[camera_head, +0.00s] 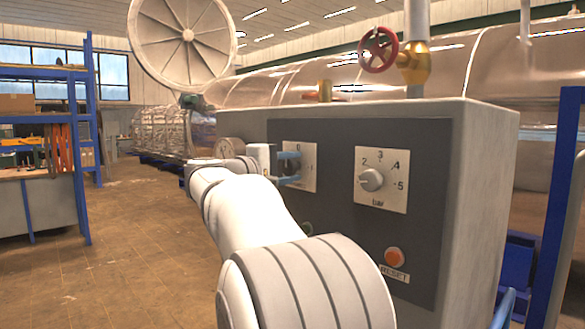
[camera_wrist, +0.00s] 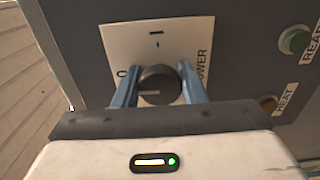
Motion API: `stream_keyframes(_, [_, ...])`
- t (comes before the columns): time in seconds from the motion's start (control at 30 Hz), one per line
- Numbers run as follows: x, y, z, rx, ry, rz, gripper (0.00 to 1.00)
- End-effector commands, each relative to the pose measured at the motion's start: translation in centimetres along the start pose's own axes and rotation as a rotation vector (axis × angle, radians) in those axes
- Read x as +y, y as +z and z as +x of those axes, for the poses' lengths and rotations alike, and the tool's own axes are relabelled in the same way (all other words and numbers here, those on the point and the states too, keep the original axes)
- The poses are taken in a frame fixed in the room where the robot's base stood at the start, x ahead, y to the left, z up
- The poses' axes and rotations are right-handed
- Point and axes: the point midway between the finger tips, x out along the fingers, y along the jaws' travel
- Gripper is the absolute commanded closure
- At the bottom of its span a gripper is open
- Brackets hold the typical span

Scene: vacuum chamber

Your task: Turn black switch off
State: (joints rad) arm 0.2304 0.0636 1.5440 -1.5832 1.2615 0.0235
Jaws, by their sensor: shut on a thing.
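The black switch (camera_wrist: 158,85) is a round dark knob on a white plate marked "POWER" in the wrist view. A light line on the knob points toward the left of that picture, near the "0" mark. My gripper (camera_wrist: 158,92) has its two blue fingers on either side of the knob, shut on it. In the head view my gripper (camera_head: 287,167) reaches the left white plate (camera_head: 308,168) of the dark panel, and it hides most of the knob there.
The panel also bears a grey "bar" dial (camera_head: 372,180) and an orange reset button (camera_head: 394,257). A red valve wheel (camera_head: 378,49) stands above the box. Open floor (camera_head: 120,250) lies to the left.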

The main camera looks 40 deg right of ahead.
Motion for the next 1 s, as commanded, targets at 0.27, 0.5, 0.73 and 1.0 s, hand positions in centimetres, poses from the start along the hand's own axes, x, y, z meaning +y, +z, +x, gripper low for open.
stream_keyframes(0.27, [-0.3,-0.1,0.0,0.0,-0.004,-0.003,0.43])
stream_keyframes(0.5, [-0.1,0.0,-0.2,0.0,-0.002,-0.001,0.43])
stream_keyframes(0.73, [-0.2,-0.1,-3.3,0.005,-0.002,0.0,0.43])
stream_keyframes(1.0, [-0.2,-0.1,-7.2,0.002,-0.002,-0.001,0.43])
